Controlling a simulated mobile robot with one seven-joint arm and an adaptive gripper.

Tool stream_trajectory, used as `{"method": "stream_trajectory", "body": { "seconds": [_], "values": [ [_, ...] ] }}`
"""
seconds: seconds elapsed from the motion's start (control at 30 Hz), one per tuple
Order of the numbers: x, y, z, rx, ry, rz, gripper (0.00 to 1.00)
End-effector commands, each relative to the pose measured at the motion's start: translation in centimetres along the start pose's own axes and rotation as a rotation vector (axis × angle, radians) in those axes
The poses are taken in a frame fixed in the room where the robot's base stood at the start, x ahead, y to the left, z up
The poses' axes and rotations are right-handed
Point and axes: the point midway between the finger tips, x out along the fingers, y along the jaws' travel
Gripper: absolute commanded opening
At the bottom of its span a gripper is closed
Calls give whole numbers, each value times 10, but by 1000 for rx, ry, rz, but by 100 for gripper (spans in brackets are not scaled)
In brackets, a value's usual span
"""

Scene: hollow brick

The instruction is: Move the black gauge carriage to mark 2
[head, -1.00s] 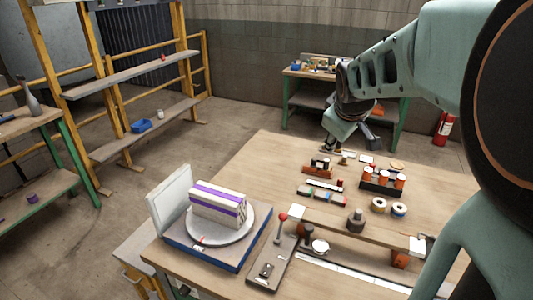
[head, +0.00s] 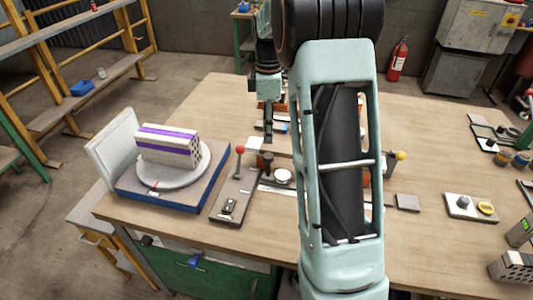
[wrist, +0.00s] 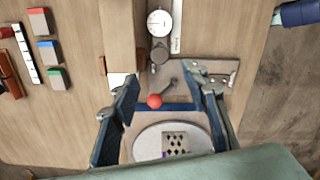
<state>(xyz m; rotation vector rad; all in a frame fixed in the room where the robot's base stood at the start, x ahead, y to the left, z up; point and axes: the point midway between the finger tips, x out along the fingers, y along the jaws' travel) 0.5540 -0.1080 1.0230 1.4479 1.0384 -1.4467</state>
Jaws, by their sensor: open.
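The black gauge carriage (head: 266,163) stands at the left end of the rail, beside a round white dial (head: 283,176). In the wrist view the carriage's dark knob (wrist: 159,53) shows just below the dial (wrist: 159,22), with a pale graduated rail strip (wrist: 177,28) beside it. My gripper (head: 268,137) hangs over the table behind the carriage. In the wrist view its blue-lined fingers (wrist: 163,112) are wide apart, with nothing held between them. My arm hides most of the rail in the head view. Mark 2 cannot be made out.
A red-knobbed lever (head: 240,150) rises from a grey base plate left of the carriage. A turntable (head: 180,178) with a purple-striped hollow brick (head: 167,147) stands at the left. A yellow-knobbed post (head: 400,156) stands right of my arm.

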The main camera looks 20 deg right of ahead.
Motion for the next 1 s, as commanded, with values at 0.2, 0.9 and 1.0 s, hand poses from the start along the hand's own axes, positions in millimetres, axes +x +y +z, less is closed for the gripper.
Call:
{"method": "stream_trajectory", "body": {
  "seconds": [0.2, 0.9, 1.0],
  "values": [
    [42, -2, 0, 1, -3, -4, 41],
    [94, 0, 0, 2, -2, 2, 41],
    [94, 0, 0, 2, -2, 2, 31]
  ]
}}
